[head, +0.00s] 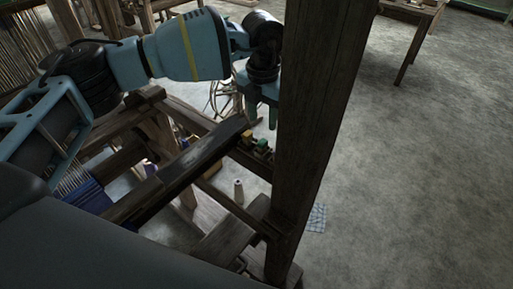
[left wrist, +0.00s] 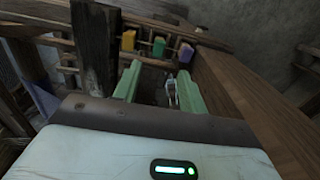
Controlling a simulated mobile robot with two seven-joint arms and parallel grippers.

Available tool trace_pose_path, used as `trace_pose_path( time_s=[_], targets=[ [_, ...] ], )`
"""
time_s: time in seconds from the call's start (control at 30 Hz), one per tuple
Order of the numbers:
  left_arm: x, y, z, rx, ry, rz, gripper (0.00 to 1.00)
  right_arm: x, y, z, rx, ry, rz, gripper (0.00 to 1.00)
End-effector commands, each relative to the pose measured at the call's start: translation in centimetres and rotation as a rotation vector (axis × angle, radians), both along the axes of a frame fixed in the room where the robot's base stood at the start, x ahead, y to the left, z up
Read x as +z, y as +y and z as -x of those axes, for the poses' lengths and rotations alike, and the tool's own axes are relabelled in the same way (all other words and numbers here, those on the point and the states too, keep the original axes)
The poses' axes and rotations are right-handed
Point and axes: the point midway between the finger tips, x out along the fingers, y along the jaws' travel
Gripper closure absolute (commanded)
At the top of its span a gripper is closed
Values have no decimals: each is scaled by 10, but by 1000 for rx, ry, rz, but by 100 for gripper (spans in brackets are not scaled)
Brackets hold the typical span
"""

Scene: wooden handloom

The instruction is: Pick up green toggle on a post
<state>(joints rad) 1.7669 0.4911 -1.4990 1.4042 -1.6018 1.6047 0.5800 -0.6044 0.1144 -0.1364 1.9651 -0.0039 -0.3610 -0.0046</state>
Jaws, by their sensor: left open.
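The green toggle (head: 262,145) sits on a dark wooden beam of the loom, beside the thick upright post. In the left wrist view the green toggle (left wrist: 158,47) stands between a yellow toggle (left wrist: 128,41) and a blue-purple toggle (left wrist: 186,53). My left gripper (head: 261,113) is open, with its fingers pointing down just above the toggles in the head view. In the left wrist view its two pale green fingers (left wrist: 159,70) are apart, and the green toggle shows beyond the gap between their tips, not touched. My right gripper is not in view.
The thick wooden post (head: 322,110) stands close to the right of my left gripper. A dark beam (head: 180,172) runs below. A pale spool (head: 239,190) and a checked cloth (head: 316,218) are lower down. Open grey floor (head: 430,170) lies to the right.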

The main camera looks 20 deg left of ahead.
Motion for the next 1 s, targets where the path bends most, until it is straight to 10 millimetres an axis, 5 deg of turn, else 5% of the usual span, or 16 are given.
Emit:
trace_pose_path(
  time_s=[0.73, 1.0],
  targets=[
    [-32, 2, 0, -6, 2, -19, 58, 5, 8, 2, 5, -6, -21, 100],
    [-68, 2, -3, -5, 3, -18, 58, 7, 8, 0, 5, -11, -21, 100]
  ],
)
